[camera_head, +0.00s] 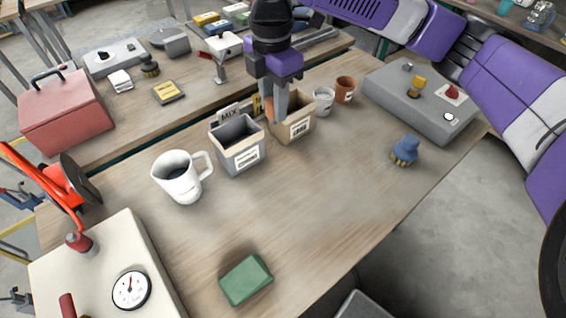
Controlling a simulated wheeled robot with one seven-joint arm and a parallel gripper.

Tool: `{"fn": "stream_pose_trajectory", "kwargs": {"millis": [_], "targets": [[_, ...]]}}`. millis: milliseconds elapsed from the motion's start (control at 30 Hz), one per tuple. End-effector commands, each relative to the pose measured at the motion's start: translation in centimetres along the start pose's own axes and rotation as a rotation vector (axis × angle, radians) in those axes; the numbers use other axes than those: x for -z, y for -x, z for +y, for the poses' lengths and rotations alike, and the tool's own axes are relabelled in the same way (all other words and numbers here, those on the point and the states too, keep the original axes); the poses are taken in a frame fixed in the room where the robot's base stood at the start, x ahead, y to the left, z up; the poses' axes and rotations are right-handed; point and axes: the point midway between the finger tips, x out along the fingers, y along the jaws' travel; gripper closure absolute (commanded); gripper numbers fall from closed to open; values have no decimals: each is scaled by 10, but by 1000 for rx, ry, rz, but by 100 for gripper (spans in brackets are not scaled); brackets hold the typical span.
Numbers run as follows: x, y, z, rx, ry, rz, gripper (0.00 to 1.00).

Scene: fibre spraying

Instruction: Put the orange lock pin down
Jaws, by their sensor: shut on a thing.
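My gripper (275,118) points straight down over the left side of a tan cardboard box (301,130) with a white label. Its fingers are shut on the orange lock pin (268,108), of which only a small orange patch shows beside the fingers. The rest of the pin is hidden. I cannot tell whether the fingertips are inside the box or in front of it.
A grey box (241,160) and white mug (180,180) stand left of the tan box. A white cup (323,101), brown cup (345,90) and grey panel (425,105) lie right. A blue brush (405,150) and green block (245,280) border clear tabletop.

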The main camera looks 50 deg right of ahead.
Motion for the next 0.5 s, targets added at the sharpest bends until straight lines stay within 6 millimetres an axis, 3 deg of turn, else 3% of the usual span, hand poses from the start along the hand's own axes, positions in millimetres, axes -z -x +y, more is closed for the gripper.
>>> {"fn": "stream_pose_trajectory", "kwargs": {"millis": [500], "targets": [[0,-120,-1,4,-3,0,100]]}}
